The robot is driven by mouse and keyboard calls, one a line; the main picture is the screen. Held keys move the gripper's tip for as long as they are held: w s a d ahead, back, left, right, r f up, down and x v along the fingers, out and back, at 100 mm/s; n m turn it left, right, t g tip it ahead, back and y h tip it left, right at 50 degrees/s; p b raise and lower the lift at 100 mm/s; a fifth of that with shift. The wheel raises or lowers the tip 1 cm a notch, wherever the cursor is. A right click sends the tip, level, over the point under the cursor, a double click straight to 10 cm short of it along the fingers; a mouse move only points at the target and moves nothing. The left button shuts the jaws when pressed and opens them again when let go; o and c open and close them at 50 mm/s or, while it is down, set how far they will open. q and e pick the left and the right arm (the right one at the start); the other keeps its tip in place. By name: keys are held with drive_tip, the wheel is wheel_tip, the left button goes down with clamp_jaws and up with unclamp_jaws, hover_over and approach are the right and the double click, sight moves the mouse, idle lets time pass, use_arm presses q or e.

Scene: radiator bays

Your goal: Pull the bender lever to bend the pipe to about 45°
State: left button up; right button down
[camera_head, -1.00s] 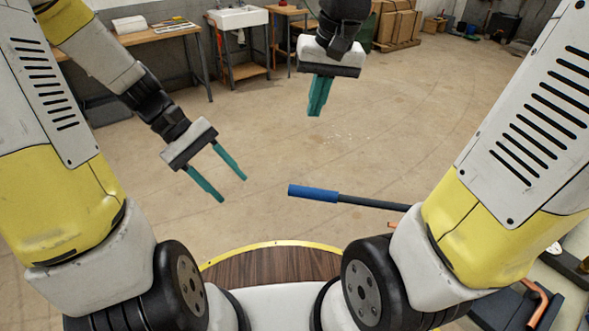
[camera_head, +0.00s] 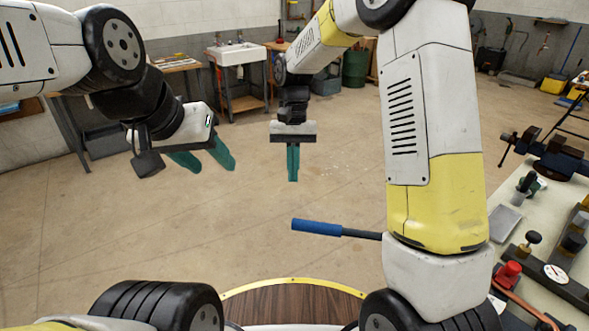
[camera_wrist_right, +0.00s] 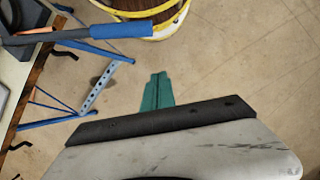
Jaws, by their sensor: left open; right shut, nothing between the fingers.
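The bender lever, a dark rod with a blue grip (camera_head: 317,228), sticks out to the left from behind my right arm. Its blue grip (camera_wrist_right: 120,30) also shows in the right wrist view, left of and beyond my fingers. The lever's base is hidden behind my arm. A copper-coloured pipe (camera_head: 522,308) shows in part at the bottom right. My right gripper (camera_head: 293,180) is shut and empty, fingers down, apart from the grip; its fingers (camera_wrist_right: 157,78) show in the wrist view. My left gripper (camera_head: 206,164) is open and empty at the left, far from the lever.
A workbench (camera_head: 502,222) on the right carries a vise (camera_head: 548,155), a gauge (camera_head: 556,273) and other tools. A white sink (camera_head: 237,54) and a green barrel (camera_head: 355,68) stand at the back. The floor beyond the lever is clear.

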drive_tip(key=s+f, duration=0.6)
drive_tip(key=f, duration=0.1)
drive_tip(key=shift+f, duration=0.2)
drive_tip(key=shift+n, duration=0.7)
drive_tip(key=s, duration=0.1)
drive_tip(key=s+a, duration=0.1)
drive_tip(key=s, duration=0.1)
drive_tip(key=s+a, duration=0.1)
drive_tip(key=s, duration=0.1)
drive_tip(key=shift+s+a, duration=0.15)
drive_tip(key=shift+a, duration=0.05)
